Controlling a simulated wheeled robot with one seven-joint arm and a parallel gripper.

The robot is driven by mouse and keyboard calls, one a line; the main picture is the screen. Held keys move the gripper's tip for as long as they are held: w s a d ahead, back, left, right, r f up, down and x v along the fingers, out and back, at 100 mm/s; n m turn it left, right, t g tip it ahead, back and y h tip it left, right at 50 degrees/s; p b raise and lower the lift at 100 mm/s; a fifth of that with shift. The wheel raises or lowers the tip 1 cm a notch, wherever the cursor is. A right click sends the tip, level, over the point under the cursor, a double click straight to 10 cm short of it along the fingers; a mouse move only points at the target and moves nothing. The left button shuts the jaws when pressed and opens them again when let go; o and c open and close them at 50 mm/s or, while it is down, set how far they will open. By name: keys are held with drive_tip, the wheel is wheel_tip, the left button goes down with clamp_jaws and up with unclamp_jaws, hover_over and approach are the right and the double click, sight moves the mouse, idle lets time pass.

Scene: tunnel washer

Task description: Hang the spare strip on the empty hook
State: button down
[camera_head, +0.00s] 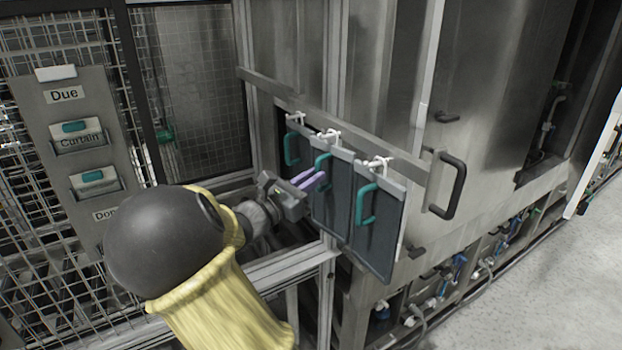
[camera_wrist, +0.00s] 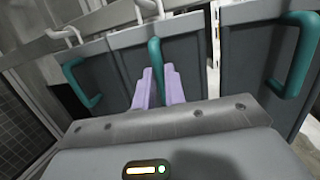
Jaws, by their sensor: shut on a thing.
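Three dark grey strips with teal handles hang side by side below a metal rail (camera_head: 268,86): a left strip (camera_head: 303,138), a middle strip (camera_head: 333,212) and a right strip (camera_head: 380,240). White hooks show above the left (camera_head: 295,118), middle (camera_head: 328,135) and right (camera_head: 377,162) strips. My gripper (camera_head: 317,180), with lilac fingers, is shut on the middle strip's teal handle. In the wrist view the handle (camera_wrist: 155,58) stands between the fingers (camera_wrist: 160,85). The middle strip's top edge is close under its hook (camera_wrist: 148,8); I cannot tell whether it is seated there.
A board (camera_head: 85,140) with "Due" and curtain cards is on the mesh fence at left. A metal frame bar (camera_head: 285,265) runs below my arm. A black door handle (camera_head: 447,185) stands out right of the strips. Pipes and valves lie low at right.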

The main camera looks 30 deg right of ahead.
drive_tip(key=c, duration=1.4)
unclamp_jaws()
drive_tip(key=b+v, duration=0.5)
drive_tip(key=v, duration=1.2)
drive_tip(key=shift+s+a, duration=0.1)
drive_tip(key=shift+a, duration=0.15)
